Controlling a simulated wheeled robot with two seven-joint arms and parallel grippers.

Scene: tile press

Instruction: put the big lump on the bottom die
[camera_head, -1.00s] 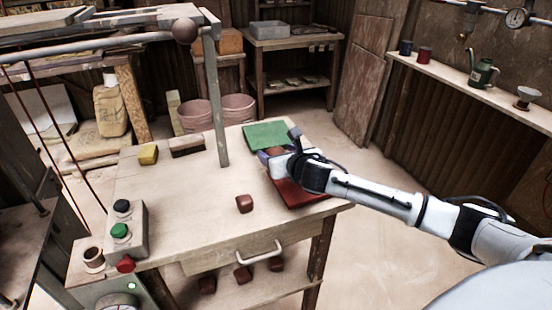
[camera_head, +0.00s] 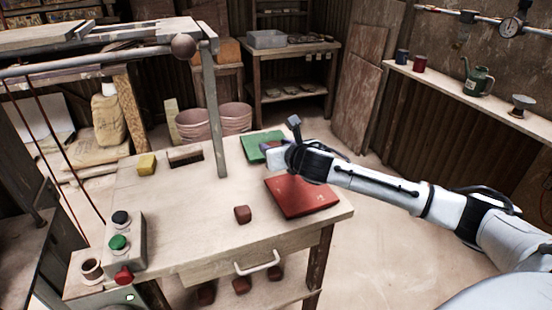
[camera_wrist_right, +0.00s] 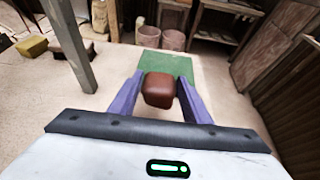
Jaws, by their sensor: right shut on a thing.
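My right gripper (camera_head: 268,155) is shut on a reddish-brown lump (camera_wrist_right: 160,89), which sits between its two purple fingers in the right wrist view. The gripper is above the table by the green mat (camera_head: 257,140), beyond the red mat (camera_head: 303,197); the head view hides the held lump behind the hand. Another reddish-brown lump (camera_head: 242,214) lies alone on the table, left of the red mat. I cannot make out the bottom die in either view. My left gripper is not in view.
A grey post (camera_head: 214,120) rises at the table's back. A yellow block (camera_head: 147,164) and a brush (camera_head: 186,156) lie left of it. A button box (camera_head: 125,235) stands at the front left. Several lumps lie on the shelf under the table. The wooden tabletop's middle is mostly clear.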

